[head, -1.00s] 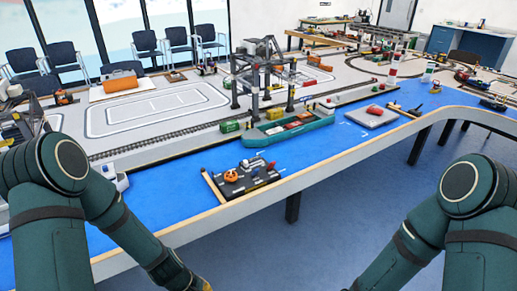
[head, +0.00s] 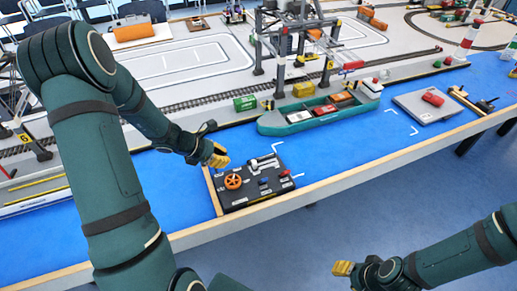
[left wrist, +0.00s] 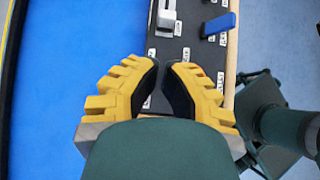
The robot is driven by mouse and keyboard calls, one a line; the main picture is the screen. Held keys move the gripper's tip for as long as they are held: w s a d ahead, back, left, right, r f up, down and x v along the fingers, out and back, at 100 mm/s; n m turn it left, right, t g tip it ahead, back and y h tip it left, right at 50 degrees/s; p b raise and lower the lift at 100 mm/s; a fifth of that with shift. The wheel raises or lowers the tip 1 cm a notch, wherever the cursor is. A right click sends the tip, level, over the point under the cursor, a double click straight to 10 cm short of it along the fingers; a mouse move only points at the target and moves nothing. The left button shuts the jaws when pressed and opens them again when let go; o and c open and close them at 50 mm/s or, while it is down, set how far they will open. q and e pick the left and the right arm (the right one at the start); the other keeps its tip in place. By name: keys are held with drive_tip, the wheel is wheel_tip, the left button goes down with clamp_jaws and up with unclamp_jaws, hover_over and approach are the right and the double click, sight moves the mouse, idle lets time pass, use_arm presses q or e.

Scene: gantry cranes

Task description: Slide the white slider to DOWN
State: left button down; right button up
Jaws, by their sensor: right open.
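The black control panel (head: 247,196) lies on the blue surface near the table's front edge. My right gripper (head: 342,268) is open, in front of the table.
The panel also bears an orange wheel (head: 233,182), a blue lever (head: 265,181) and a red control (head: 285,174). A green ship (head: 290,127) lies behind the panel, below a gantry crane (head: 258,58).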

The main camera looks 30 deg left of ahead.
sight(250, 166)
use_arm(q)
drive_tip(key=shift+w, duration=0.3)
drive_tip(key=shift+w+d+f, duration=0.1)
drive_tip(key=shift+d+f, duration=0.05)
drive_tip(key=shift+f, duration=0.05)
drive_tip(key=b+x, duration=0.2)
drive_tip(key=x, duration=0.5)
drive_tip(key=shift+w+d+f, duration=0.15)
drive_tip(key=shift+d+f, duration=0.05)
drive_tip(key=shift+f, duration=0.1)
drive_tip(key=shift+w+d+f, duration=0.25)
drive_tip(key=shift+w+f, duration=0.1)
drive_tip(key=shift+f, duration=0.05)
